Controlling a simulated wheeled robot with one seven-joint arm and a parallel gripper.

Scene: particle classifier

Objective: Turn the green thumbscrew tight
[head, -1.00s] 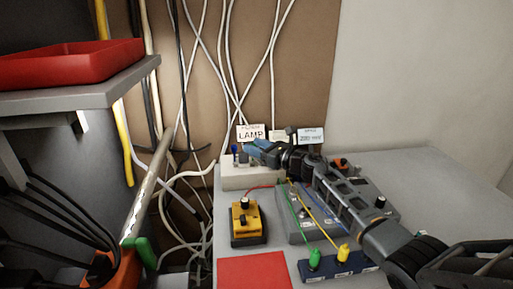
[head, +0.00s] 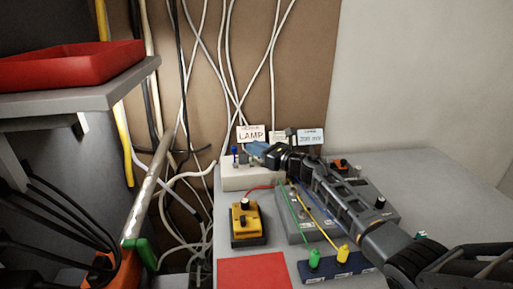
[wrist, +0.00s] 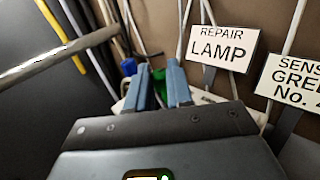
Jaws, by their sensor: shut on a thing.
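The green thumbscrew (wrist: 158,76) shows in the wrist view between the two blue fingers of my gripper (wrist: 160,82). My gripper is shut on it; the fingers hide its sides and lower part. In the head view my gripper (head: 254,150) reaches the white block (head: 238,180) at the back of the bench, and its fingers hide the green thumbscrew there. A blue knob (wrist: 129,67) stands just left of the fingers in the wrist view. I cannot tell how tight the thumbscrew is.
A sign reading LAMP (head: 251,134) stands behind the block. On the bench are a yellow box (head: 245,220), a grey device (head: 294,232) with coloured leads, a dark socket strip (head: 362,262) and a red mat (head: 252,272). Cables hang behind. A shelf with a red tray (head: 70,65) is at left.

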